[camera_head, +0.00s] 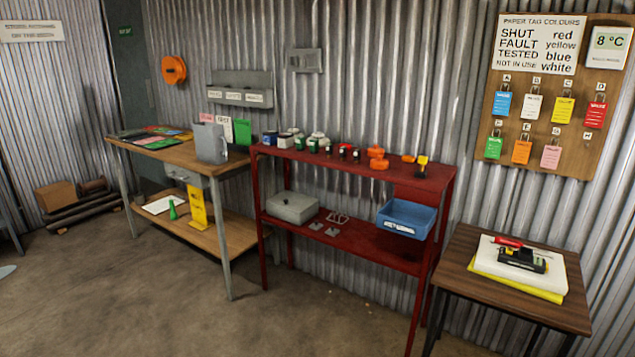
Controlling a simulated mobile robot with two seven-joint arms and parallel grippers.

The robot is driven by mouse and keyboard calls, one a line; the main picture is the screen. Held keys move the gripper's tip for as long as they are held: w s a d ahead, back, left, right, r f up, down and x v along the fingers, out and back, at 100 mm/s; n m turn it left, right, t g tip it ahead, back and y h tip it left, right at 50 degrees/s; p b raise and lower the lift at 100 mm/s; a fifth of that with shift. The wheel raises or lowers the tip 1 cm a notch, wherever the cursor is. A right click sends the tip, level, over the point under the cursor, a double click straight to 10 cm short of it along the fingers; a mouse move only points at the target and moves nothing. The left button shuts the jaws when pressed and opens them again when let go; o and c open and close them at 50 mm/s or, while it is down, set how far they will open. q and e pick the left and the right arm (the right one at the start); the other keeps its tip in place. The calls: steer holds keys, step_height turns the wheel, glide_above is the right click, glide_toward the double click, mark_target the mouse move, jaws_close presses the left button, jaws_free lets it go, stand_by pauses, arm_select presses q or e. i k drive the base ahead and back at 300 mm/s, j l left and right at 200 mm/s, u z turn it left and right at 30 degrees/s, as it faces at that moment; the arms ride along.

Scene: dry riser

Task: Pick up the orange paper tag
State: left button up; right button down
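An orange paper tag (522,151) hangs on the wooden tag board (608,112) on the wall at the right. It is in the lower row, between a green tag (494,147) and a pink tag (551,156). Blue, white, yellow and red tags hang in the row above. Neither of my grippers shows in the head view.
A small wooden table (460,257) with a pale pad and a black-and-red tool stands below the board. A red metal shelf (345,245) holds several jars and a blue bin (407,217). A workbench (185,155) stands further left. The concrete floor (150,300) in front is clear.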

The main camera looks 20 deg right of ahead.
mark_target(521, 149)
steer(key=i+z, duration=0.2)
steer(key=z, duration=0.15)
steer(key=i+z, duration=0.5)
steer(key=z, duration=0.2)
steer(key=i+l+z, duration=0.1)
steer(key=i+z, duration=0.35)
steer(key=z, duration=0.25)
steer(key=i+z, duration=0.3)
